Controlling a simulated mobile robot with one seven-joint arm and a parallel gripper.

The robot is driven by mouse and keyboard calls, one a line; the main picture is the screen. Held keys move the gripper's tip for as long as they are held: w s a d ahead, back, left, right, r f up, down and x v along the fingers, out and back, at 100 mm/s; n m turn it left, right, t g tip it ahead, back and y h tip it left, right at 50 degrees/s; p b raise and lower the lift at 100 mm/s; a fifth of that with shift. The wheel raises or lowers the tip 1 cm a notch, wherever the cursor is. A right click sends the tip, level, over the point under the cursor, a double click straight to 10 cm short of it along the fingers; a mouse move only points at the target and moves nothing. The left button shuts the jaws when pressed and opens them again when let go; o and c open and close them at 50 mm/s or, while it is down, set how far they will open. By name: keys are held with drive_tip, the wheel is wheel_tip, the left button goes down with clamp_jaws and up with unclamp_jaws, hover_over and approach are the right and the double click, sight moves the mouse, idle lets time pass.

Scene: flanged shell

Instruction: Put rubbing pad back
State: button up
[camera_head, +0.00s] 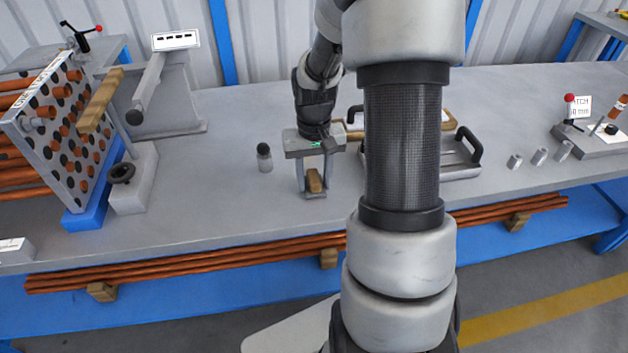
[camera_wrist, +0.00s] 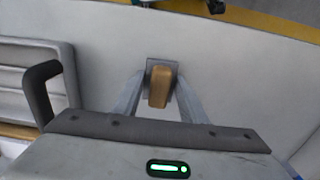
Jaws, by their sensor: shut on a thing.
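The rubbing pad, a tan block (camera_head: 314,181) with grey around it, is between the fingertips of my gripper (camera_head: 312,188). It also shows in the wrist view (camera_wrist: 159,88), where the two fingers reach it from either side. My gripper is shut on the pad and points down over the front middle of the bench (camera_head: 225,200). I cannot tell whether the pad touches the bench top or hangs just above it. My own arm hides part of the area to the right.
A grey tray (camera_head: 462,172) with black handles stands to the right, partly behind my arm. A small dark-capped bottle (camera_head: 265,160) stands just left of my gripper. A tube rack (camera_head: 65,145) is at far left. Small metal cylinders (camera_head: 540,156) stand right.

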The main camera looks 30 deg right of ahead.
sight(314, 177)
drive_tip(key=shift+f, duration=0.15)
drive_tip(key=o, duration=1.1)
wheel_tip(314, 177, up, 12)
drive_tip(key=p, duration=0.3)
drive_tip(key=shift+r, duration=0.2)
